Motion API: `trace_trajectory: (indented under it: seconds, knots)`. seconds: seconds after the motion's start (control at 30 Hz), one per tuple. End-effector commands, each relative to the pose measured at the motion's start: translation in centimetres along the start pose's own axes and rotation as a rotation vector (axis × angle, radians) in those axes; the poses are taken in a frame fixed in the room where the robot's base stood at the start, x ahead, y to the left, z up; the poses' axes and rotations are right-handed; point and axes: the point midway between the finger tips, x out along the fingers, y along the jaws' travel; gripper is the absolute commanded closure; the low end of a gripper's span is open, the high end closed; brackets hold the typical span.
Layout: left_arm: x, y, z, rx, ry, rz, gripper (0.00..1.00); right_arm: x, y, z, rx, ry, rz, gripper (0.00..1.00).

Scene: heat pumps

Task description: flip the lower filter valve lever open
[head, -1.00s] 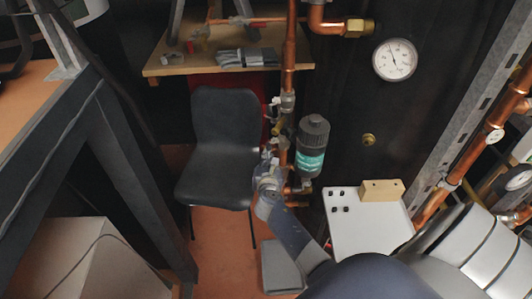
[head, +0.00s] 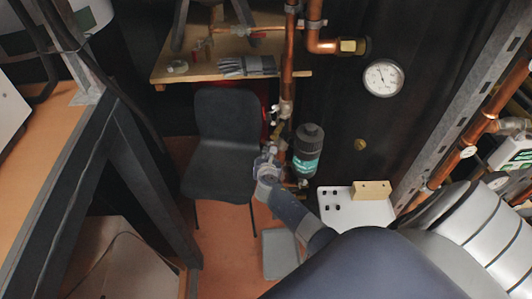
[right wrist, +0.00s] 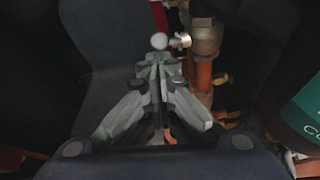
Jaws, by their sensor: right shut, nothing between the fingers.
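The filter (head: 307,152) is a dark cylinder with a teal label, beside a copper pipe (head: 289,70). My right gripper (head: 268,157) is at the left of the pipe, level with the filter's lower half. It is shut and empty. In the right wrist view the closed fingertips (right wrist: 158,64) point at a small pale round knob (right wrist: 160,41) on a side valve of a metal fitting (right wrist: 206,38). The tips look just short of it; contact is unclear. I cannot tell for sure whether this is the lower valve lever. My right gripper hides part of the lower fittings in the head view.
A black chair (head: 222,140) stands left of the pipe. A wooden shelf (head: 200,72) is behind it. A white panel with a wooden block (head: 372,190) is right of my forearm. A round gauge (head: 383,78) hangs on the dark wall. A dark table frame (head: 140,185) fills the left.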

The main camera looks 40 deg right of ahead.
Motion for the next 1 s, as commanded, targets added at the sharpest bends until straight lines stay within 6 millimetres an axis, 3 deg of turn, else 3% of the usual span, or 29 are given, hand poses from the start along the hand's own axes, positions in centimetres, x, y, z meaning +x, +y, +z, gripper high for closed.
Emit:
trace_trajectory:
  seconds: [0.03, 0.4, 1.0]
  knots:
    - [-0.7, 0.0, -0.1, 0.000, 0.000, 0.000, 0.43, 0.0, 0.1, 1.6, -0.001, -0.015, 0.000, 1.00]
    - [-2.9, -0.1, -0.3, 0.000, 0.000, 0.000, 0.43, 0.1, 0.6, 3.6, -0.001, -0.014, 0.001, 1.00]
    - [-3.5, -0.1, -0.3, -0.001, 0.000, 0.000, 0.43, 0.3, 0.7, 3.7, 0.000, -0.005, 0.000, 1.00]
